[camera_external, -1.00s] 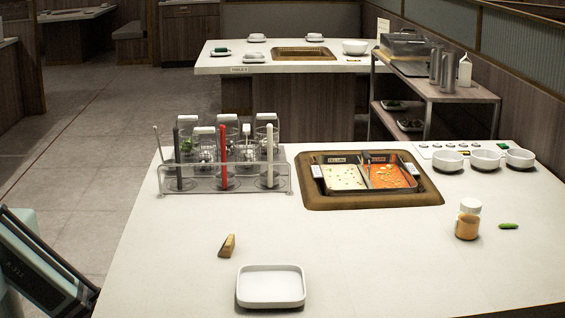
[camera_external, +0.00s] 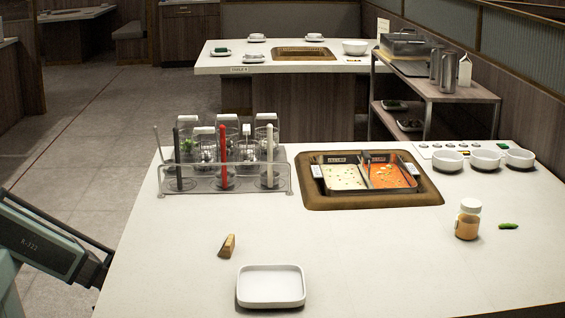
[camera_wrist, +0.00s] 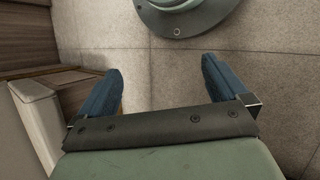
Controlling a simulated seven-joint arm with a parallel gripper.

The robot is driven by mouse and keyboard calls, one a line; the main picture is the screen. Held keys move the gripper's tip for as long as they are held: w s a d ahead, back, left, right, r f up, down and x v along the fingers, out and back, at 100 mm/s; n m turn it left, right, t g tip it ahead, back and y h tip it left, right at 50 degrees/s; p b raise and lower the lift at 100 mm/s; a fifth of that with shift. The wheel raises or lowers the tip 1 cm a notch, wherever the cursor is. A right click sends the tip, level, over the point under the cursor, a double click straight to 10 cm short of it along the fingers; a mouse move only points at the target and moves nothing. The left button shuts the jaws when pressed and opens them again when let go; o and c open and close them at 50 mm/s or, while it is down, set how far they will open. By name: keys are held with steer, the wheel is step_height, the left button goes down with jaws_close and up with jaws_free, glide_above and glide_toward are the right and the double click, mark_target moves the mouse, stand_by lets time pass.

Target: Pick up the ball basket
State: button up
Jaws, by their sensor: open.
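A clear rack (camera_external: 225,180) stands at the back left of the white table. It holds several clear containers and upright black (camera_external: 178,160), red (camera_external: 223,163) and white (camera_external: 269,156) handles. I cannot tell which piece in it, if any, is the ball basket. My gripper (camera_wrist: 159,68) is open and empty in the wrist view, its two blue fingers apart over grey floor tiles. In the outside view my arm shows at the lower left, beside the table's left edge and well away from the rack; the fingertips cannot be made out there.
A hot pot with white and red broth (camera_external: 390,176) sits in a brown frame right of the rack. A white dish (camera_external: 270,303), a small brown wedge (camera_external: 227,246), an orange jar (camera_external: 467,222), a green piece (camera_external: 508,226) and white bowls (camera_external: 485,160) are on the table.

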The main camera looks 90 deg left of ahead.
steer(key=w+a+t+y, duration=0.3)
steer(key=a+t+y, duration=0.25)
steer(key=a, duration=2.25)
steer(key=s+a+r+g+y, duration=0.15)
steer(key=s+a+r, duration=0.25)
steer(key=a+r, duration=0.6)
steer(key=s+a+r+g+y, duration=0.15)
steer(key=s+a+r, duration=0.4)
steer(key=a, duration=0.75)
steer(key=s+a+r+y, duration=0.2)
steer(key=a+r+y, duration=0.1)
steer(key=a+r, duration=0.8)
step_height(320, 180, up, 29)
steer(key=n+t+h, duration=0.2)
steer(key=n+h, duration=0.3)
steer(key=n, duration=1.2)
glide_above(205, 133)
steer(key=shift+s+a+r, duration=0.15)
steer(key=shift+s+a, duration=0.05)
steer(key=shift+a, duration=0.25)
step_height(205, 133, down, 13)
steer(key=shift+a+f, duration=0.1)
steer(key=shift+a, duration=0.05)
